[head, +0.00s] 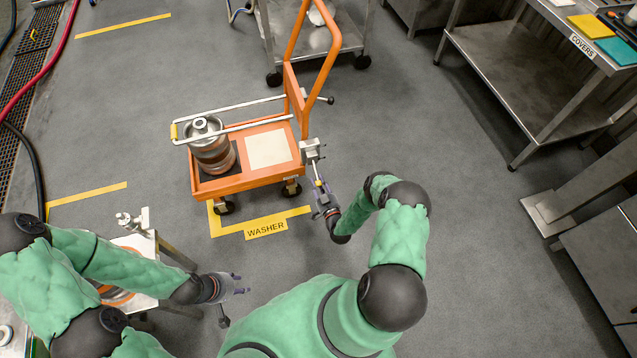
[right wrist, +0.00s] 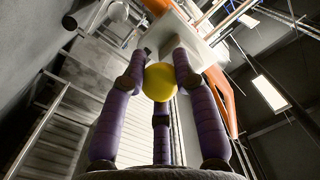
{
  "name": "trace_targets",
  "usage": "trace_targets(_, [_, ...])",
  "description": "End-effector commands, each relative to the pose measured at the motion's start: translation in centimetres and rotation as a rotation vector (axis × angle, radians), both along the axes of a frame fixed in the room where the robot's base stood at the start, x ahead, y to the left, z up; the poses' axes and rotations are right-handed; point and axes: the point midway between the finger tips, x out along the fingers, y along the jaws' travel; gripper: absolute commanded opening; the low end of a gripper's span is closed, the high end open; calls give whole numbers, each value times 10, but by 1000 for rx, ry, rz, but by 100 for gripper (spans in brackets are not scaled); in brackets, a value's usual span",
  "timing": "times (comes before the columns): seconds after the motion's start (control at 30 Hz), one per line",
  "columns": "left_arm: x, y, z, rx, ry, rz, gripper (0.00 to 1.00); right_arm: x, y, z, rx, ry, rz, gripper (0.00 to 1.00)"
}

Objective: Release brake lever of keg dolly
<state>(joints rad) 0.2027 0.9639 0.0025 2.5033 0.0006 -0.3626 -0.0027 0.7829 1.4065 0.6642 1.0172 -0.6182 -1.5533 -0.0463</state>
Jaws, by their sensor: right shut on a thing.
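The orange keg dolly (head: 240,185) stands on the floor at the centre of the head view. A grey bracket (head: 311,150) is on its right side, with the brake lever (head: 318,172) slanting down from it toward me. In the right wrist view, the lever's yellow ball knob (right wrist: 159,82) sits between the purple fingers. My right gripper (head: 323,196) is shut on this knob, and its fingers (right wrist: 160,62) point toward the pale bracket. My left gripper (head: 239,284) is open and empty, low in the head view, well away from the dolly.
A steel keg (head: 211,150) rides on the dolly under a pale bar frame. Yellow floor tape marked WASHER (head: 266,229) lies in front. A small stand (head: 135,243) is at the left. A steel bench (head: 520,75) is at the right. The floor between is clear.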

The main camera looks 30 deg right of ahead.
Motion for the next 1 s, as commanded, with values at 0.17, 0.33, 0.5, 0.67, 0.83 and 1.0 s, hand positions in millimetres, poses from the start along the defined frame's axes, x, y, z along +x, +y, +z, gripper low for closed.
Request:
trace_targets(0.17, [0,0,23,0,0,0,40,-4,2,13,21,88,3,0])
trace_targets(0.33, [0,0,50,0,0,0,40,-9,3,27,52,213,3,0])
trace_targets(0.5, [0,0,78,0,0,0,40,-11,4,44,86,362,3,0])
trace_targets(0.67, [0,0,99,0,0,0,40,-12,5,58,122,509,4,0])
trace_targets(0.83, [0,0,115,0,0,0,40,-11,5,71,158,660,5,0])
trace_targets(1.0, [0,0,124,0,0,0,40,-7,4,82,189,789,4,0])
